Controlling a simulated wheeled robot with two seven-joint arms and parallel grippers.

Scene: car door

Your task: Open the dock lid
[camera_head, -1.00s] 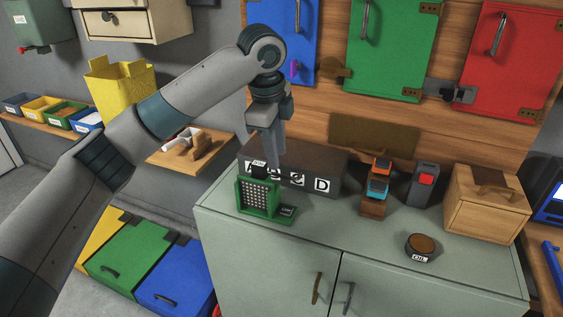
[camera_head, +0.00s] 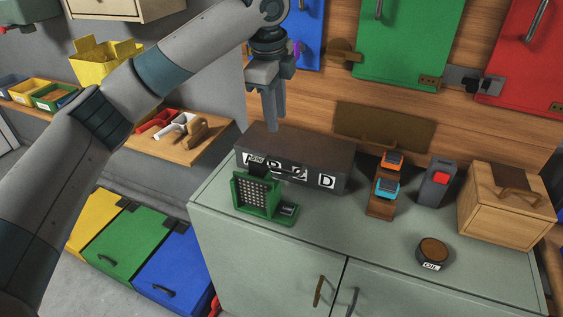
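A small green device (camera_head: 257,196) stands at the left end of the grey-green cabinet top. Its perforated panel stands upright at the left of a low green base (camera_head: 284,217). No part is labelled as a dock lid. A long dark box (camera_head: 330,160) with white letter labels stands behind the device, which partly covers its front. My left gripper (camera_head: 274,127) points down above the dark box, clear of the green device. Its fingers look close together, but their gap cannot be judged. My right gripper is out of view.
On the cabinet top (camera_head: 340,225) stand a wooden stand with orange and blue blocks (camera_head: 384,186), a grey box with a red button (camera_head: 436,182), a wooden box (camera_head: 506,204) and a round oil tin (camera_head: 433,253). The front middle is clear.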

